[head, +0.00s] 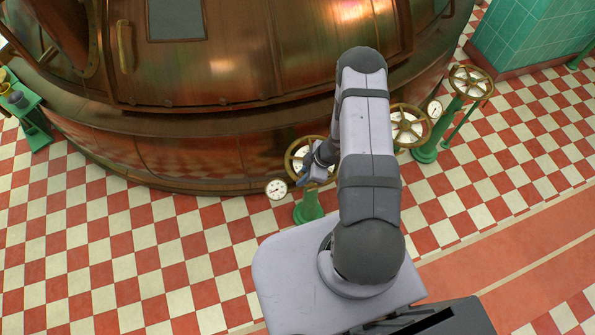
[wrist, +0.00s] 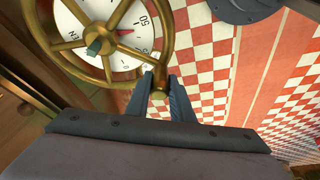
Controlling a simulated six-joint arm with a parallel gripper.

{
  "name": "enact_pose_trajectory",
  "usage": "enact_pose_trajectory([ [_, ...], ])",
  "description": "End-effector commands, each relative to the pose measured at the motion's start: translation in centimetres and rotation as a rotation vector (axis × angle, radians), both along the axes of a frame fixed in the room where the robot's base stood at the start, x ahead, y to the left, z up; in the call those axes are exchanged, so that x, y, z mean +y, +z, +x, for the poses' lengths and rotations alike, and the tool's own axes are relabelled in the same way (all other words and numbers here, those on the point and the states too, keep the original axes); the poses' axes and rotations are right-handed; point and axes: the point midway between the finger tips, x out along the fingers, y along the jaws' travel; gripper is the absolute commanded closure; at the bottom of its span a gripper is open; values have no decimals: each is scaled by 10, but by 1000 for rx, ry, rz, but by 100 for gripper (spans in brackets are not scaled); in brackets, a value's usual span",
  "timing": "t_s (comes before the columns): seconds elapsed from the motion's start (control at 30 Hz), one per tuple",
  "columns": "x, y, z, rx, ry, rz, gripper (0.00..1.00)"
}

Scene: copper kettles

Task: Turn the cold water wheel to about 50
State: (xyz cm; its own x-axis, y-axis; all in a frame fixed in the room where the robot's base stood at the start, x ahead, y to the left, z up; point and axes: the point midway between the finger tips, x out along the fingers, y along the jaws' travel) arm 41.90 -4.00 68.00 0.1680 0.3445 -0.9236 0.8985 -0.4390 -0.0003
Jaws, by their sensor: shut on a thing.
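A brass spoked hand wheel (head: 291,158) stands on a green post (head: 308,207) in front of the copper kettle. In the wrist view the same wheel (wrist: 168,38) fills the upper left, with a white dial (wrist: 72,22) behind its spokes. The number 50 shows at the dial's upper right, and a red pointer (wrist: 124,32) lies between the hub and that side. Spokes hide part of the scale, so I cannot read an exact value. My gripper (wrist: 160,92) is shut on the wheel at its near rim; it also shows in the head view (head: 312,168). No cold water label is readable.
A small round gauge (head: 277,188) sits left of the post. Two more brass wheels (head: 425,124) (head: 471,82) stand to the right on green fittings. The copper kettle (head: 240,60) closes off the back.

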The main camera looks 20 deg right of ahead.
Motion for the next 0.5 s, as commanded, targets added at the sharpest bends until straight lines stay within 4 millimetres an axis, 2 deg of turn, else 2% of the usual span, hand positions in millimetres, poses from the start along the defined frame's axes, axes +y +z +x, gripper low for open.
enact_pose_trajectory([
  [0.5,-11,-1,-11,5,-6,-3,100],
])
